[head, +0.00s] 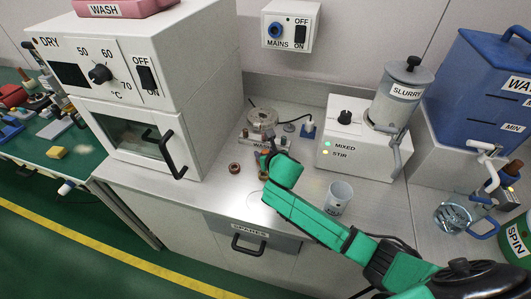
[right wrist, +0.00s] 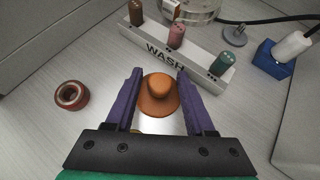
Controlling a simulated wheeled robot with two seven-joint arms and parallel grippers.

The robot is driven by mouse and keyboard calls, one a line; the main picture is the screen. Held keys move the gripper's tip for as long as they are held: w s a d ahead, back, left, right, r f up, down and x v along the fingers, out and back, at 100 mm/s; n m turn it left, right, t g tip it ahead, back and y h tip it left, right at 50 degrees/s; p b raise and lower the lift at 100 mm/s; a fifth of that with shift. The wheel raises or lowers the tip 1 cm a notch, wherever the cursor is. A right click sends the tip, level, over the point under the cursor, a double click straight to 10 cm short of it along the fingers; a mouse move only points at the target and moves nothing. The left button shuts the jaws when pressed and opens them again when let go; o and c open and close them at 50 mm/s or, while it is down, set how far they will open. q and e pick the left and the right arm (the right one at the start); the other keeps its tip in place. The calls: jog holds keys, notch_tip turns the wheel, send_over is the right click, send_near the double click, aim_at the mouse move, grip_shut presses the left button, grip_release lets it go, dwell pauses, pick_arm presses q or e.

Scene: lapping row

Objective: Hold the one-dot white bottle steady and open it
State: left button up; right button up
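My right gripper (right wrist: 160,75) reaches down to the bench at the middle of the head view. Its two purple fingers are spread, one on each side of an orange-brown piece (right wrist: 160,96) with a round knob and wide base. I cannot tell whether the fingers touch it. I cannot make out a white bottle with one dot. A white rounded piece (right wrist: 293,46) rests on a blue block (right wrist: 271,62), but I see no dot on it. My left gripper is not in view.
A rack labelled WASH (right wrist: 176,52) with brown, pink and green pegs stands just beyond the fingers. A reddish-brown ring (right wrist: 71,95) lies to the left. The white oven (head: 150,90) and stirrer box (head: 350,150) flank the spot.

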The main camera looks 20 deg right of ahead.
jog(key=shift+r, duration=0.1)
jog(key=shift+s+r, duration=0.15)
jog(key=p+v, duration=0.1)
jog(key=v, duration=1)
jog(key=shift+s, duration=0.25)
jog(key=shift+a+r, duration=0.1)
